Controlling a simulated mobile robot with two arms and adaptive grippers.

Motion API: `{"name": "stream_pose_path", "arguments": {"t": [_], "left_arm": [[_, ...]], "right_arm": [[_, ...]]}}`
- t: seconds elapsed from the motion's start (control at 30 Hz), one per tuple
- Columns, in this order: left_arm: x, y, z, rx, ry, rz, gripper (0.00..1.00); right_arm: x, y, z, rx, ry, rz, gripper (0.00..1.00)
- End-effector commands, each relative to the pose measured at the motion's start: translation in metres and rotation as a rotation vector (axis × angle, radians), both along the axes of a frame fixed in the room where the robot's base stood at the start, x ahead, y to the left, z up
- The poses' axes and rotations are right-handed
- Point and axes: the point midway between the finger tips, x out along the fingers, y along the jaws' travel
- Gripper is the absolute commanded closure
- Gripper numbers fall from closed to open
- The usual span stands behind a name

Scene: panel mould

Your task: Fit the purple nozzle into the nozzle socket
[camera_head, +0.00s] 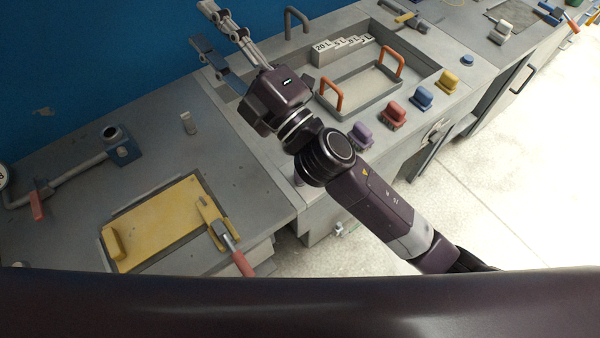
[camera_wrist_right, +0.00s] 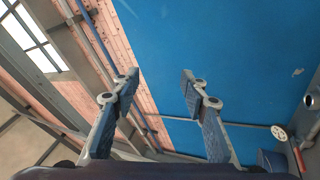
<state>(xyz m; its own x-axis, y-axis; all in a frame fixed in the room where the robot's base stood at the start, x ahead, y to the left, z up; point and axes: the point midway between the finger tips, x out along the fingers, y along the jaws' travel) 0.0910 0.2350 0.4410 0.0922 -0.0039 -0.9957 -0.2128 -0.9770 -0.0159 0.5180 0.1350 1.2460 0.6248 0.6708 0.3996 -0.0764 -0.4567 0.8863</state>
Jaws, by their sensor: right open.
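My right gripper (camera_head: 204,27) is open and empty, raised over the sink's left end near the blue wall. It also shows open in the right wrist view (camera_wrist_right: 160,82), facing the wall. My left gripper is out of view.
A yellow panel (camera_head: 158,224) lies in a mould at the left, with a red-handled clamp (camera_head: 229,249). A tray (camera_head: 362,91) with orange handles sits in the sink. Red, blue and yellow pieces line the front edge.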

Motion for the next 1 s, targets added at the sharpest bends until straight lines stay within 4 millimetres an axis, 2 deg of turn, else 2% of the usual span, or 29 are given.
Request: {"name": "stream_pose_path", "arguments": {"t": [0.03, 0.07, 0.1, 0.17, 0.2, 0.27, 0.3, 0.37, 0.4, 0.47, 0.5, 0.57, 0.6, 0.63, 0.7, 0.8, 0.9, 1.0], "left_arm": [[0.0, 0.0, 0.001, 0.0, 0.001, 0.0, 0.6], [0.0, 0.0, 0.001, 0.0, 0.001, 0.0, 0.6], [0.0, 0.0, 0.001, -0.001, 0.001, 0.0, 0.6], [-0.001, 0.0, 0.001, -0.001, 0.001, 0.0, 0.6], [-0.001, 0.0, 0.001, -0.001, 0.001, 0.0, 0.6], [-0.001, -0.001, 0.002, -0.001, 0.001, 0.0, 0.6], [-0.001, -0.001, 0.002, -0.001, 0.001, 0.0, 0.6], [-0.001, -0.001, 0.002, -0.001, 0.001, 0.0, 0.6], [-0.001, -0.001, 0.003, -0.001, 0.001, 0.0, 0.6], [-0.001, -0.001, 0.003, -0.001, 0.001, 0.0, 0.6], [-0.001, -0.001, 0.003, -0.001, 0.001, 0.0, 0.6], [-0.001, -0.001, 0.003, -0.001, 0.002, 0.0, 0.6], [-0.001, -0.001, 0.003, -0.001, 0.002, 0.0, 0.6], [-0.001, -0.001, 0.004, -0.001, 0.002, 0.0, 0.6], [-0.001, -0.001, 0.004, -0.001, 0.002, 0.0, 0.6], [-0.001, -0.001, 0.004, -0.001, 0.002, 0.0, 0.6], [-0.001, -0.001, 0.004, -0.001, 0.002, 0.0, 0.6], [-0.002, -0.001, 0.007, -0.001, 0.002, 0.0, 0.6]], "right_arm": [[-0.025, 0.031, 0.016, -0.078, -0.156, 0.088, 0.6], [-0.043, 0.049, 0.021, -0.126, -0.247, 0.143, 0.6], [-0.067, 0.07, 0.022, -0.194, -0.37, 0.216, 0.6], [-0.104, 0.097, 0.013, -0.302, -0.547, 0.329, 0.6], [-0.127, 0.111, 0.001, -0.38, -0.663, 0.406, 0.6], [-0.157, 0.125, -0.028, -0.507, -0.829, 0.524, 0.6], [-0.172, 0.128, -0.052, -0.596, -0.933, 0.603, 0.6], [-0.186, 0.125, -0.094, -0.742, -1.08, 0.725, 0.6], [-0.19, 0.117, -0.124, -0.845, -1.17, 0.808, 0.6], [-0.185, 0.096, -0.169, -1.011, -1.289, 0.935, 0.6], [-0.176, 0.076, -0.196, -1.127, -1.359, 1.02, 0.6], [-0.154, 0.04, -0.231, -1.304, -1.434, 1.145, 0.6], [-0.135, 0.013, -0.249, -1.421, -1.471, 1.225, 0.6], [-0.121, -0.007, -0.259, -1.504, -1.488, 1.28, 0.6], [-0.089, -0.052, -0.272, -1.683, -1.504, 1.395, 0.6], [-0.054, -0.101, -0.275, -1.867, -1.492, 1.51, 0.6], [-0.036, -0.127, -0.273, -1.963, -1.471, 1.573, 0.6], [-0.031, -0.136, -0.275, -1.995, -1.462, 1.594, 0.6]]}}
